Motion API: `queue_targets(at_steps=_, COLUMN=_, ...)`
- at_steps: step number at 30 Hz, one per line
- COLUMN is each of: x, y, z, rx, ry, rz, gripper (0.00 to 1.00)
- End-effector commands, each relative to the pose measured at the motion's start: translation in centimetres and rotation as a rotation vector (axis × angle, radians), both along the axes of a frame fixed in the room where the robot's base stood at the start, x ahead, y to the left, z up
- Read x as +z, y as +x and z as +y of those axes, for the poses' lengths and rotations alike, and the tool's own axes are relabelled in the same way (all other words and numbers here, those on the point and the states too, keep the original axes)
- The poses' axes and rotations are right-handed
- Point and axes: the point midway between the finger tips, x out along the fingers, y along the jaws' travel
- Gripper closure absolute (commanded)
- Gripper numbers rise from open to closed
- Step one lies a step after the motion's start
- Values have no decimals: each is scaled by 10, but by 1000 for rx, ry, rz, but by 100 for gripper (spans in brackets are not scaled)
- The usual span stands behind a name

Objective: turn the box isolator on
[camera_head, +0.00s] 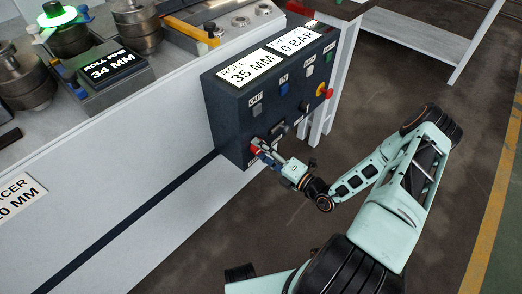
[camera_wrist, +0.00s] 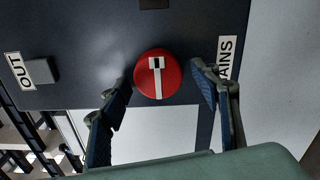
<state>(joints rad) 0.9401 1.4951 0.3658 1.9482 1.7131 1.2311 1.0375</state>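The box isolator is a round red knob with a white bar (camera_wrist: 157,80) on the front of the dark control box. A label ending in "AINS" (camera_wrist: 227,62) is beside it. In the head view the red knob (camera_head: 255,147) is at the box's lower left, partly covered by my gripper (camera_head: 263,150). In the wrist view my gripper (camera_wrist: 160,95) is open, with one finger on each side of the knob. Gaps show between the knob and both fingers. The white bar lies along the picture's vertical, with a small black mark near its top.
The dark control box (camera_head: 230,118) also carries an "OUT" button (camera_wrist: 41,70), other buttons and a red knob on yellow (camera_head: 327,93). White displays read 35 MM and 0 BAR. The machine's white side (camera_head: 120,190) lies to the left. Floor is clear at right.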

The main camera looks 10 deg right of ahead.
Motion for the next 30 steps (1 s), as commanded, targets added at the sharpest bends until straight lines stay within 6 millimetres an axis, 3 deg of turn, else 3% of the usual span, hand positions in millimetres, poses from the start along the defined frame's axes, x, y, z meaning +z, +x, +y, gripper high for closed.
queue_targets(at_steps=7, x=0, y=-4, z=-5, rx=-2, ry=-1, rz=-2, gripper=43)
queue_targets(at_steps=21, x=0, y=-58, z=-42, rx=-1, ry=-1, rz=-1, gripper=43)
queue_targets(at_steps=30, x=0, y=-61, z=-44, rx=0, ry=0, rz=-1, gripper=43)
